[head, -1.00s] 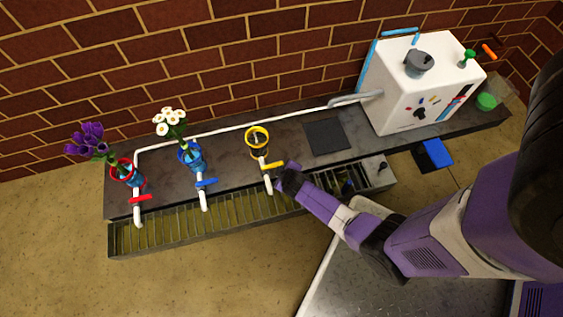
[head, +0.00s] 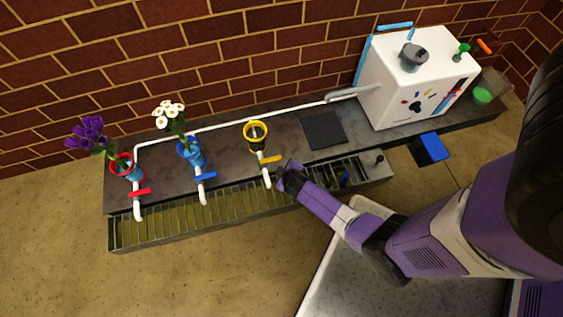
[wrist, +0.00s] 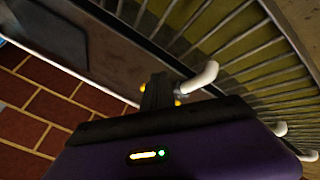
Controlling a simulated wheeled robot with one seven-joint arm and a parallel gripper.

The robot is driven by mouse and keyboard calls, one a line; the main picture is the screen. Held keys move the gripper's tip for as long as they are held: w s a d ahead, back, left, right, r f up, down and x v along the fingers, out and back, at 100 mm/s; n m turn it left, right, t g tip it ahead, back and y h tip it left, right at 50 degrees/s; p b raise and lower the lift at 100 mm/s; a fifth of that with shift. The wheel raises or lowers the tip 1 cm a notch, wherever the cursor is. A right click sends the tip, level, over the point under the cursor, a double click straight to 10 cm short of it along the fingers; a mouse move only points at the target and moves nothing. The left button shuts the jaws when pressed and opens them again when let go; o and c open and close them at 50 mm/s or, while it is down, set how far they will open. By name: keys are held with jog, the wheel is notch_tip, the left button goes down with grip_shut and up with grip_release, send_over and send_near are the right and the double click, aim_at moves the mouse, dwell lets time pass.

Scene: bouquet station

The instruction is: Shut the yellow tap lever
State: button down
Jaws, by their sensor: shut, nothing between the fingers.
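The yellow tap lever (head: 271,160) sits on the white pipe below the yellow-rimmed pot, pointing right across the pipe. My gripper (head: 283,171) is shut and empty, its tip just right of and below the lever's free end. I cannot tell whether they touch. In the wrist view, the fingers of my gripper (wrist: 158,91) partly hide the lever, and small yellow bits (wrist: 177,101) show beside them, near the bent white spout (wrist: 200,77).
Red (head: 139,192) and blue (head: 206,175) levers are on the taps to the left. Pots with purple and white flowers stand behind them. A slatted drain trough (head: 180,229) runs along the front. A white box (head: 400,90) stands at the right.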

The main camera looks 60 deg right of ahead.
jog(key=s+a+r+p, duration=0.1)
jog(key=s+r+p, duration=0.4)
jog(key=r, duration=0.3)
jog(key=shift+s+a+p, duration=0.2)
jog(key=shift+s+p, duration=0.1)
jog(key=shift+s, duration=0.45)
